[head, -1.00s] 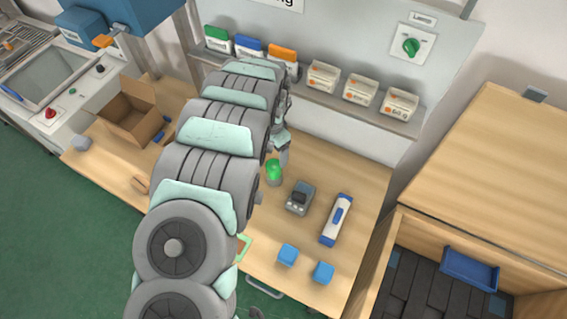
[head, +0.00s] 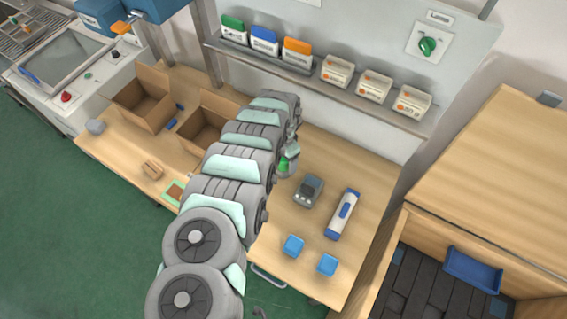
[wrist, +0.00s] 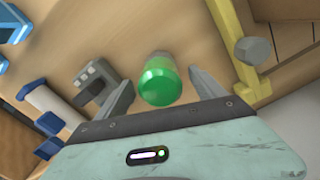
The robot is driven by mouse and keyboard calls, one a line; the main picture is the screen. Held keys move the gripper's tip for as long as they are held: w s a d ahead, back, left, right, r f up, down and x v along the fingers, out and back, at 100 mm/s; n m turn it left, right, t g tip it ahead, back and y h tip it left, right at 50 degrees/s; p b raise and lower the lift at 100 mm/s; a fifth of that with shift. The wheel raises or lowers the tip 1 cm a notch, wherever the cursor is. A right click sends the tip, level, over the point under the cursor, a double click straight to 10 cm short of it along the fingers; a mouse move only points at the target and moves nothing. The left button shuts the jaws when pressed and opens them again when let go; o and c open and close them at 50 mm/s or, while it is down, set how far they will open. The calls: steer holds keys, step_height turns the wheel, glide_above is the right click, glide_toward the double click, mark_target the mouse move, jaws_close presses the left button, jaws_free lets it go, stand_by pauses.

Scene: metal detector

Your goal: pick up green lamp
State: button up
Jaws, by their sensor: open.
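The green lamp (wrist: 160,82) has a rounded green top and a pale grey base. In the wrist view it stands between the two spread fingers of my gripper (wrist: 161,84), with gaps visible at both sides. In the head view the lamp (head: 283,165) is on the wooden table, partly hidden by my gripper (head: 289,155), which is right over it. My gripper is open and holds nothing.
A dark grey device (head: 307,190), a white and blue tube-like device (head: 343,214) and two blue cubes (head: 293,246) lie right of the lamp. Open cardboard boxes (head: 142,100) stand left. A shelf (head: 315,80) with small boxes runs behind.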

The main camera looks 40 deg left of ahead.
steer(key=shift+f, duration=0.7)
steer(key=c, duration=1.7)
